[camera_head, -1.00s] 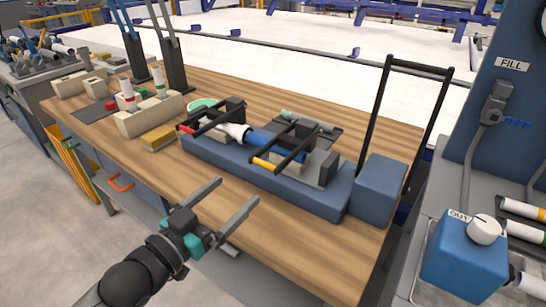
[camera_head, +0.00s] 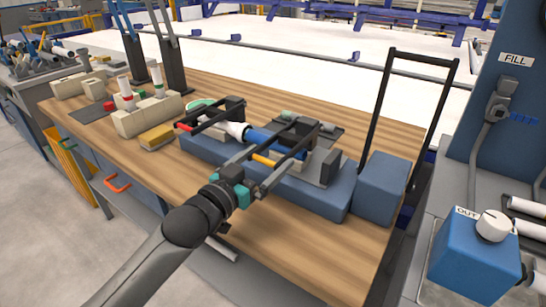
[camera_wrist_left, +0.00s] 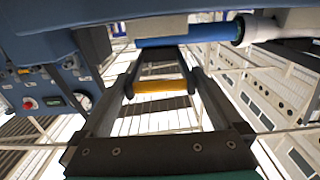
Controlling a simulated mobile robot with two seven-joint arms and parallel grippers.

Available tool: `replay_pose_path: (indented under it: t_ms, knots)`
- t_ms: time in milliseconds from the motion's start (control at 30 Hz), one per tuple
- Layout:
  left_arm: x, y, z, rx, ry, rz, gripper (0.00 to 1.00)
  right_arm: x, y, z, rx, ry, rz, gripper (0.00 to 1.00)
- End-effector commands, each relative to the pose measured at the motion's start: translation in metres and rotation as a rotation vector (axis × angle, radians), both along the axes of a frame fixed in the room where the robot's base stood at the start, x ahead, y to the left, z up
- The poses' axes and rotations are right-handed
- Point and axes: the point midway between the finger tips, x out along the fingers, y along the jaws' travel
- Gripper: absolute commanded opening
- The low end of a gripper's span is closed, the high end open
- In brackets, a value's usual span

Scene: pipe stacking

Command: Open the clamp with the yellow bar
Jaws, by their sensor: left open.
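The clamp with the yellow bar (camera_head: 263,160) is on the right part of the blue fixture base (camera_head: 320,197). Its dark arms reach over a blue pipe (camera_head: 264,141), which is joined to a white fitting (camera_head: 234,129). My left gripper (camera_head: 272,160) is at the front of this clamp, open. In the left wrist view the yellow bar (camera_wrist_left: 160,87) appears between the two fingers (camera_wrist_left: 160,95), with a finger on each side and nothing gripped. Contact cannot be told. The blue pipe (camera_wrist_left: 185,40) shows beyond it. My right gripper is not in view.
A second clamp with a red bar (camera_head: 184,127) is at the fixture's left end. A blue block (camera_head: 382,187) and a tall black handle frame (camera_head: 424,57) stand at the right. Beige holders (camera_head: 147,117) and a yellow sponge-like block (camera_head: 156,138) are at the left.

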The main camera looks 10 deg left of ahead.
Motion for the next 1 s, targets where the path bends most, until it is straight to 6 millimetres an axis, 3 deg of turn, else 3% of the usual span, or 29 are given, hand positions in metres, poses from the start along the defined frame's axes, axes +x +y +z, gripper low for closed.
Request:
replay_pose_path:
  t_ms: [233,667,1000]
  knots:
    - [0.021,-0.008,-0.001,0.0,0.0,0.0,1.0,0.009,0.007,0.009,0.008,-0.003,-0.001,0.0]
    - [0.026,-0.01,0.0,0.0,0.001,-0.001,1.0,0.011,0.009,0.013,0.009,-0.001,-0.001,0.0]
    - [0.026,-0.01,0.0,0.0,0.0,-0.001,0.62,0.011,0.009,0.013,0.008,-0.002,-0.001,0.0]
